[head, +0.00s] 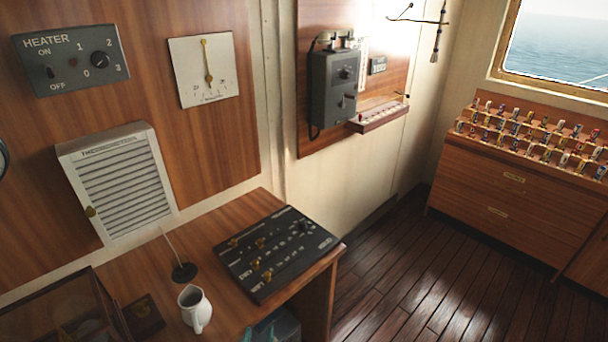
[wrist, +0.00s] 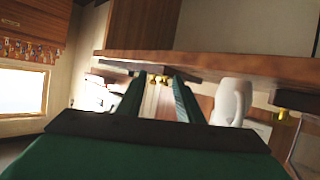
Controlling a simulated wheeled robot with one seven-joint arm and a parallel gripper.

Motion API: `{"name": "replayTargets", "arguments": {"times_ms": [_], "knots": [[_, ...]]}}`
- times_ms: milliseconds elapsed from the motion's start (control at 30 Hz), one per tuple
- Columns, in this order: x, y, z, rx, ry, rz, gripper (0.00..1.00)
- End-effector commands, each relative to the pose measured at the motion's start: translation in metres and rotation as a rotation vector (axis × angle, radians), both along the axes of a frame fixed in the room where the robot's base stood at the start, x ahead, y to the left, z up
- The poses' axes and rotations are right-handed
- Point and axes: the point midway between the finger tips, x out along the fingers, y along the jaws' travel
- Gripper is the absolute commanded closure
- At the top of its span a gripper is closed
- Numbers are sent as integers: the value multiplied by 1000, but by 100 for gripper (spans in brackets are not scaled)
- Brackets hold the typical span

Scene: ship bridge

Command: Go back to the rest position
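My gripper (wrist: 157,76) shows in the wrist view only, as two dark green fingers with a gap between the tips. It is open and I see nothing held in it. The wrist picture is upside down, with the wooden desk (wrist: 230,68) across its top. Brass knobs of a black control panel show beyond and between the fingertips; I see no contact. The black panel (head: 273,250) lies on the desk in the head view.
A white jug (head: 194,308) stands on the desk and also shows in the wrist view (wrist: 232,102), right of the fingers. A thin rod on a round black base (head: 183,272) stands behind it. A glazed box (head: 62,310) is at lower left. The plank floor (head: 415,270) is clear.

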Motion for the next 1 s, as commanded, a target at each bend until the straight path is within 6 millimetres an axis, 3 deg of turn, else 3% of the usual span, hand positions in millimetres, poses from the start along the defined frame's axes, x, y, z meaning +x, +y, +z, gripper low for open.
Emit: {"name": "replayTargets", "arguments": {"times_ms": [200, 500, 733, 1000], "knots": [[-43, -10, -41, -16, -2, 73, 67], [-110, -46, -73, 1, -30, 86, 67], [-170, -68, -80, 25, -59, 68, 67], [-240, -89, -69, 53, -104, 13, 67]]}}
